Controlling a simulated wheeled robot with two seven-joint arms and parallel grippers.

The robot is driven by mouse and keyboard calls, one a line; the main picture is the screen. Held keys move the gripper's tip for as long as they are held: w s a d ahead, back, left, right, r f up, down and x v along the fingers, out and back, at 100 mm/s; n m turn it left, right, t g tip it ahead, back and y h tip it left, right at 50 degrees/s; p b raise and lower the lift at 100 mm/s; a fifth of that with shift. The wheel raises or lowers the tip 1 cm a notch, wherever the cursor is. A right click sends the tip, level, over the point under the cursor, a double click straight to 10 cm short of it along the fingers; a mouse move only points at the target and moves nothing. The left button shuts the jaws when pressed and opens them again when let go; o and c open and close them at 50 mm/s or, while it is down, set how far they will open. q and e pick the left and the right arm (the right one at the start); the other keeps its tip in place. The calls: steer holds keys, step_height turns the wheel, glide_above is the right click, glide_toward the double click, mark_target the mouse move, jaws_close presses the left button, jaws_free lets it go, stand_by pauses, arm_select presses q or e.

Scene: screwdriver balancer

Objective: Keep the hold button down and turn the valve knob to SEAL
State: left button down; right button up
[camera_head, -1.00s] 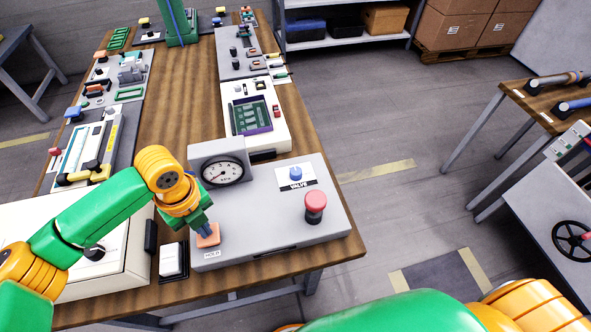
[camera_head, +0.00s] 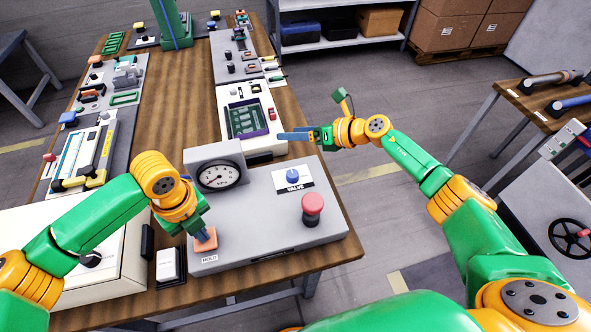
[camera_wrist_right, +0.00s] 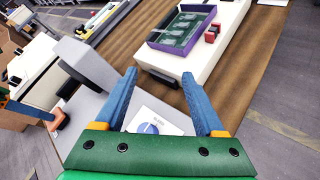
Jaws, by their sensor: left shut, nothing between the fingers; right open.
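The grey box (camera_head: 262,228) carries a gauge, a blue valve knob (camera_head: 293,176) on a white VALVE label, a red mushroom button (camera_head: 312,204) and an orange hold button (camera_head: 206,240) by the HOLD label. My left gripper (camera_head: 200,232) is shut and its tips are at the top of the hold button; whether it is pressed down I cannot tell. My right gripper (camera_head: 300,134) is open and empty, above the box's far right edge. In the right wrist view the knob (camera_wrist_right: 149,128) shows between the open blue fingers (camera_wrist_right: 168,100), partly hidden by the gripper's body.
The gauge (camera_head: 219,175) stands up at the box's back left. A white device with a green circuit board (camera_head: 246,122) lies behind the box. A small white switch block (camera_head: 168,265) is left of it. The table's right edge is close, with open floor beyond.

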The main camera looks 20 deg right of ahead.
steer(key=s+a+r+n+g, duration=0.2)
steer(key=s+r+n+g, duration=0.1)
steer(key=n+g, duration=0.1)
steer(key=n+g+h, duration=0.3)
steer(key=h, duration=0.2)
glide_toward(294, 174)
steer(key=x, duration=0.9)
jaws_close()
